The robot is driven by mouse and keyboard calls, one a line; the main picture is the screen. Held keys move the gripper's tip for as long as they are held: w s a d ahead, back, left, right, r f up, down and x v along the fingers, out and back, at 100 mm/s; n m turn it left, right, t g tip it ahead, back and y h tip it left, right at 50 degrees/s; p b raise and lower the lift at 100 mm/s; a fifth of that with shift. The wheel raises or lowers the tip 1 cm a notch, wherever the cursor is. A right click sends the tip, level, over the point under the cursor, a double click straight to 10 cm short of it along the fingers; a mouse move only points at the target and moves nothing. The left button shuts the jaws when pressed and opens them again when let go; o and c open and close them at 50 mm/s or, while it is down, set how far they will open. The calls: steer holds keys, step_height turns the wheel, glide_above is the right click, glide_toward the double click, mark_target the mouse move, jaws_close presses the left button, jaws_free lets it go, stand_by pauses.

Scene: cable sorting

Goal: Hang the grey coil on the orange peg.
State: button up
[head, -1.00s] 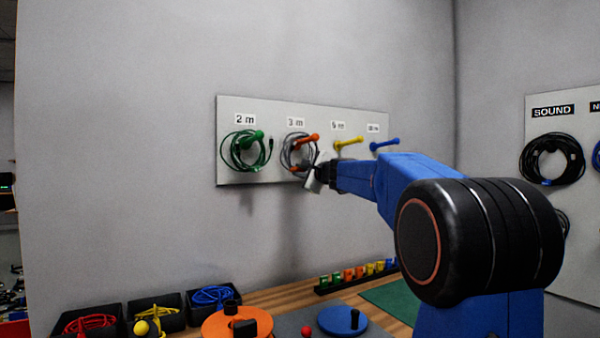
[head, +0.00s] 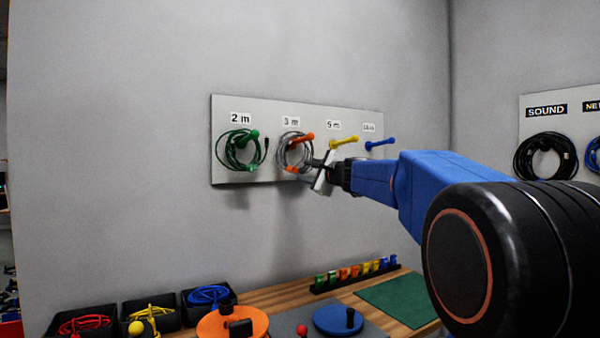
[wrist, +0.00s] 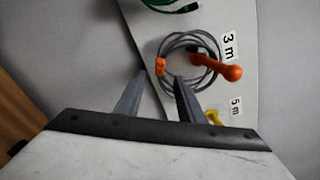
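The grey coil (head: 283,155) hangs around the orange peg (head: 303,138) under the "3 m" label, against the white board. In the wrist view the coil (wrist: 160,48) loops around the shaft of the orange peg (wrist: 231,73), inside its knobbed end. An orange tie (wrist: 161,67) sits on the coil's edge nearest my gripper. My gripper (wrist: 160,77) is open and empty, its two fingers apart with the tie seen beyond the gap. In the head view my gripper (head: 311,164) is just right of the coil and in front of the board.
A green coil (head: 222,150) hangs on the green peg at left. The yellow peg (head: 345,141) and blue peg (head: 381,143) to the right are bare, close to my gripper. Below, the wooden table (head: 285,292) holds bins of coloured cables and discs.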

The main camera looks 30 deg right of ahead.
steer(key=s, duration=1)
steer(key=s+a+f+n+g+y, duration=0.2)
steer(key=s+a+f+n+g, duration=0.3)
steer(key=a+f, duration=0.55)
steer(key=s+a+f+n+g+y, duration=0.2)
steer(key=s+a+f+n, duration=0.6)
steer(key=f, duration=0.3)
steer(key=s+f+n+g+h, duration=0.4)
steer(key=s+f+n, duration=0.6)
steer(key=s+f, duration=1.2)
steer(key=shift+a+f+g+h, duration=0.3)
steer(key=shift+a+f+g, duration=0.15)
steer(key=shift+g, duration=0.65)
